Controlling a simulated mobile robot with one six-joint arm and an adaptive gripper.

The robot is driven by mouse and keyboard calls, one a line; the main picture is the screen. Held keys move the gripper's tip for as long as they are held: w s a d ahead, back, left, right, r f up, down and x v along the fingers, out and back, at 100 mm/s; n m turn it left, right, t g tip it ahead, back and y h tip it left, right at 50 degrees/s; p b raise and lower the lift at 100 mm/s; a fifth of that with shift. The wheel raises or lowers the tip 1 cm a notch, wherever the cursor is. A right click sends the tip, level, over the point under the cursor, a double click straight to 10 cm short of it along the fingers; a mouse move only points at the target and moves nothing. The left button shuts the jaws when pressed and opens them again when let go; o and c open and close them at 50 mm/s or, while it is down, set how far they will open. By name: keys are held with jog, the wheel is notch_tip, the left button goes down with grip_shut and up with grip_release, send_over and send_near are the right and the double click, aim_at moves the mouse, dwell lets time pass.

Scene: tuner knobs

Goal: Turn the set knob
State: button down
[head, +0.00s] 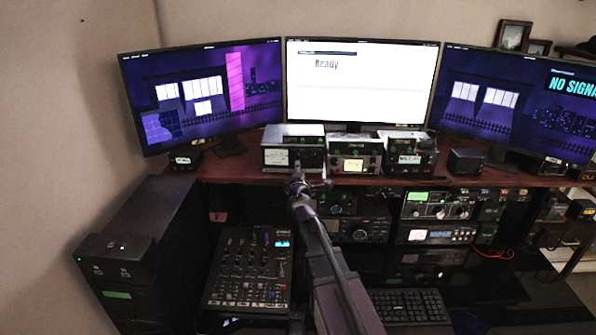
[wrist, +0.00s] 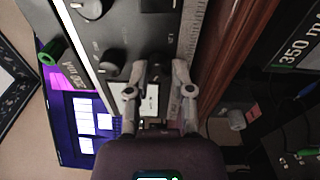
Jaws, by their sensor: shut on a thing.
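My gripper (head: 299,183) is at the front of the left tuner box (head: 279,157), the one with a pale meter, on the desk shelf. In the wrist view my gripper (wrist: 162,68) has its two fingers closed in on a dark knob at the tuner's front panel (wrist: 140,30). The fingers hide most of that knob, and its label cannot be read. Another dark knob (wrist: 113,62) is beside the left finger, and one more knob (wrist: 92,8) is near the top. The lit meter (wrist: 149,100) shows partly between the fingers.
Two similar boxes, a middle one (head: 355,165) and a right one (head: 408,158), stand alongside. The middle monitor (head: 355,95) behind reads "Ready". Below the brown shelf edge (head: 235,170) are a mixer (head: 247,270), radio units (head: 437,205) and a keyboard (head: 408,305).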

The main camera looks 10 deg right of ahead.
jog(key=shift+s+m, duration=0.1)
jog(key=shift+m, duration=0.4)
jog(key=c, duration=0.8)
grip_release()
jog(key=shift+n, duration=0.4)
jog(key=shift+n, duration=1.5)
jog(key=shift+n+p, duration=0.35)
jog(key=shift+n, duration=1.25)
jog(key=shift+n, duration=0.5)
